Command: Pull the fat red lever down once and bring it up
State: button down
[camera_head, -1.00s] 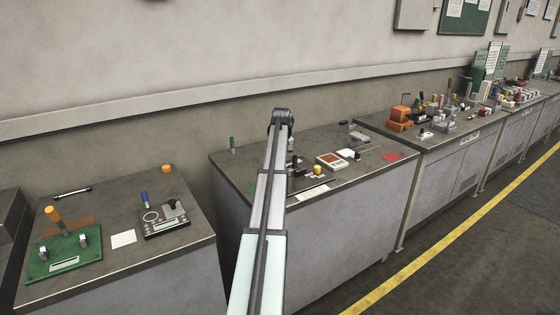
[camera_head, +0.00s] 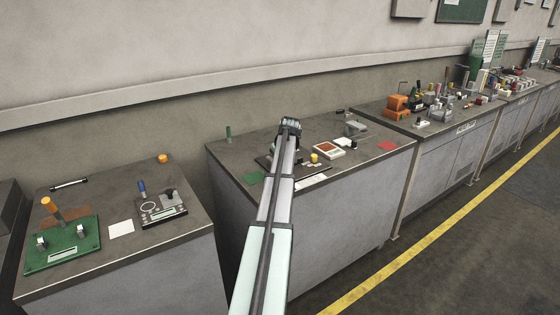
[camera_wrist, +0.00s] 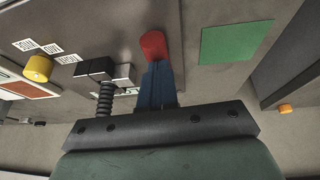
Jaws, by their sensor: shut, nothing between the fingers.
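The fat red lever (camera_wrist: 153,45) shows in the wrist view as a rounded red end at the upper middle. My gripper (camera_wrist: 157,68) is shut, with its two dark blue fingers together and empty. Its fingertips lie right at the near end of the red lever in the picture; I cannot tell whether they touch it. In the head view my arm covers the lever and the gripper, so neither can be made out there.
Left of my fingers is a black-topped spring part (camera_wrist: 104,84), with a yellow knob (camera_wrist: 38,68) farther left. A green square (camera_wrist: 236,46) lies flat on the right. In the head view, a red-topped box (camera_head: 336,148) stands right of my arm.

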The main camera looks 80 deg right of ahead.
jog(key=shift+a+r, duration=0.1)
jog(key=shift+r, duration=0.35)
jog(key=v, duration=1.2)
jog(key=shift+a+r, duration=0.25)
jog(key=shift+r, duration=0.1)
jog(key=c, duration=1.7)
grip_release()
jog(key=shift+c, duration=0.2)
jog(key=o, duration=0.6)
jog(key=shift+t+y, duration=0.8)
jog(key=shift+y, duration=0.1)
jog(key=d, duration=0.1)
jog(key=s+d+f, duration=0.2)
jog(key=d, duration=0.1)
jog(key=shift+s+f, duration=0.15)
jog(key=shift+f, duration=0.05)
jog(key=shift+s+d+f, duration=0.1)
jog(key=shift+d+f, duration=0.05)
jog(key=shift+f, duration=0.1)
jog(key=x, duration=1.3)
jog(key=shift+w+a+f, duration=0.2)
jog(key=shift+w+f, duration=0.05)
jog(key=shift+w, duration=0.05)
grip_shut()
